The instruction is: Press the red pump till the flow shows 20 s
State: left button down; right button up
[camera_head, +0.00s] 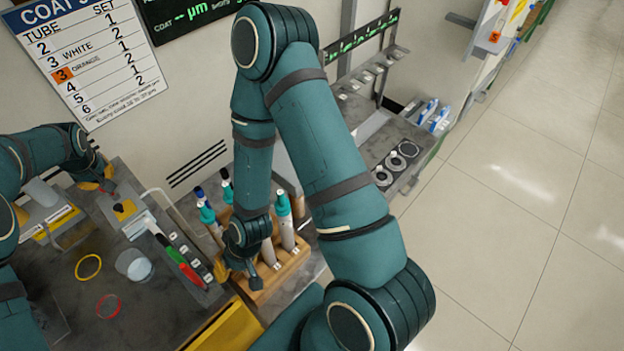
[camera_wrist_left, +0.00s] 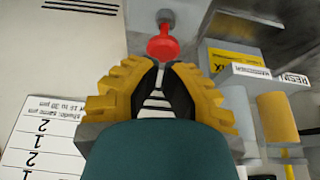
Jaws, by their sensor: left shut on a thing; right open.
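The red pump (camera_wrist_left: 162,46) has a round red head on a grey fitting in the left wrist view. In the head view a small red part (camera_head: 108,171) shows beside my left gripper (camera_head: 96,181), at the left near the wall. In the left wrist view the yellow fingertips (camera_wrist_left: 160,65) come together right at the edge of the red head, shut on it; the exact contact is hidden. My right gripper (camera_head: 254,275) is open, low by the wooden rack, partly hidden by its own arm. I cannot read any flow time; a dark display (camera_head: 190,14) shows "COAT -- µm".
A wooden rack (camera_head: 285,274) holds several teal-and-white pens. A clear cup (camera_head: 134,265), a yellow ring (camera_head: 88,267) and a red ring (camera_head: 108,306) lie on the dark bench. A row of green-lit signs (camera_head: 361,39) is behind. The floor at right is free.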

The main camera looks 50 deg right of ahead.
pick_arm(q)
jog(key=shift+f+b, duration=1.2)
jog(key=shift+f, duration=0.55)
jog(key=shift+s+d+f+b, duration=0.2)
jog(key=shift+f+b, duration=0.25)
jog(key=shift+f, duration=0.05)
jog(key=shift+w+a+r+p, duration=0.15)
jog(key=shift+r+p, duration=0.25)
jog(key=shift+r, duration=0.35)
jog(key=shift+w+a+r+p, duration=0.15)
jog(key=shift+r+p, duration=0.2)
jog(key=shift+r, duration=0.35)
jog(key=shift+r+p, duration=0.5)
jog(key=shift+r, duration=0.6)
notch_tip(320, 180, up, 6)
jog(key=p, duration=0.3)
jog(key=shift+s, duration=0.1)
